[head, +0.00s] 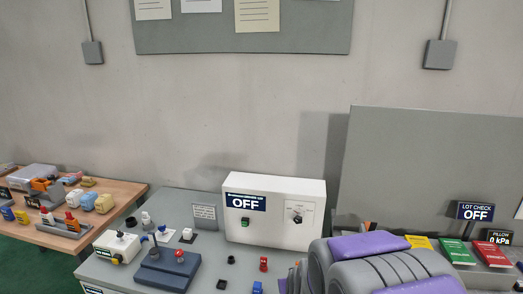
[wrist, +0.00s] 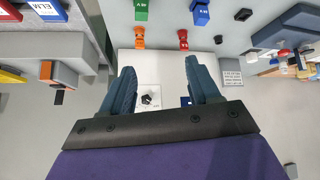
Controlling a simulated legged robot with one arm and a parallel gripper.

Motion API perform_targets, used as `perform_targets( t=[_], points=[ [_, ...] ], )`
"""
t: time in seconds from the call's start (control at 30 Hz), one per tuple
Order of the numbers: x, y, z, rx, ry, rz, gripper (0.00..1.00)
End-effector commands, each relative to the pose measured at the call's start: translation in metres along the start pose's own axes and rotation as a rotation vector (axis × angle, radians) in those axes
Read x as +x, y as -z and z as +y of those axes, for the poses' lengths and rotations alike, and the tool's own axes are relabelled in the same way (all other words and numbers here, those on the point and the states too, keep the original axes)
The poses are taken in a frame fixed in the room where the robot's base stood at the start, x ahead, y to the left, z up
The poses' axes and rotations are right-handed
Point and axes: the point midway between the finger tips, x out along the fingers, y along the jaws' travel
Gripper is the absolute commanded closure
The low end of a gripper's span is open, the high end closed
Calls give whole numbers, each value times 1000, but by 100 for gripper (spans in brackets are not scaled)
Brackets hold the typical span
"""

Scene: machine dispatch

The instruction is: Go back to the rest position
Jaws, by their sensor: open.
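My gripper (wrist: 159,65) shows in the wrist view with its two dark blue-grey fingers spread apart and nothing between them. Past the fingers is a white control box (wrist: 178,67) with a black knob. In the head view that white control box (head: 275,212) stands on the grey bench and its display reads OFF. My purple and grey arm is at the lower right of the head view, in front of the bench. The gripper's fingers cannot be made out there.
A grey bench (head: 180,209) holds a dark blue device (head: 168,268), a small white switch box (head: 117,246) and several small coloured parts. A wooden table (head: 130,197) with bins stands at left. At right are a grey panel (head: 430,160) and a LOT CHECK display (head: 476,211) reading OFF.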

Motion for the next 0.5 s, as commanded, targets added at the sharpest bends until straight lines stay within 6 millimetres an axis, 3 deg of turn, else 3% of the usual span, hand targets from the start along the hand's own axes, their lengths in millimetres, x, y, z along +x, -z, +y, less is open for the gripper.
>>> perform_targets(
  t=[0.5],
  points=[
    [-122,-108,-3,66,89,-406,39]
  ],
)
